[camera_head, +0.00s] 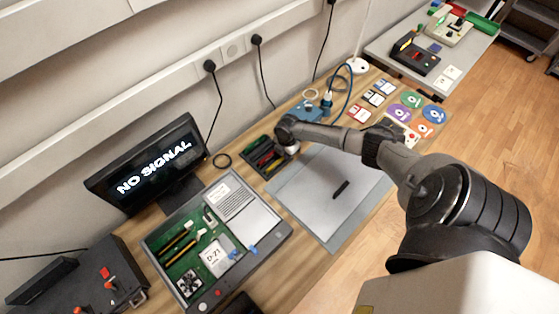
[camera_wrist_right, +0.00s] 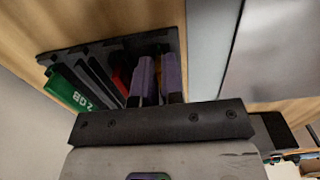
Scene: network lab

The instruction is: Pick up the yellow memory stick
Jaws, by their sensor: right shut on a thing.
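The black slotted tray (camera_head: 252,165) holds several coloured memory sticks on the wooden bench, and it also shows in the right wrist view (camera_wrist_right: 52,58). My right gripper (camera_wrist_right: 158,84) reaches down at the tray, its two purple-grey fingers close together. A thin strip of the yellow memory stick (camera_wrist_right: 159,72) shows between them; most of it is hidden by the fingers. I cannot tell whether it is clear of its slot. A green stick (camera_wrist_right: 78,98) marked 2GB and a red stick (camera_wrist_right: 120,80) stand left of the fingers. My left gripper is not in view.
An opened computer (camera_head: 270,236) with a green board lies left of the tray, in front of a monitor (camera_head: 150,168). A grey mat (camera_head: 325,205) with a small black item lies to the right. Coloured discs (camera_head: 411,99) and cards lie farther back.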

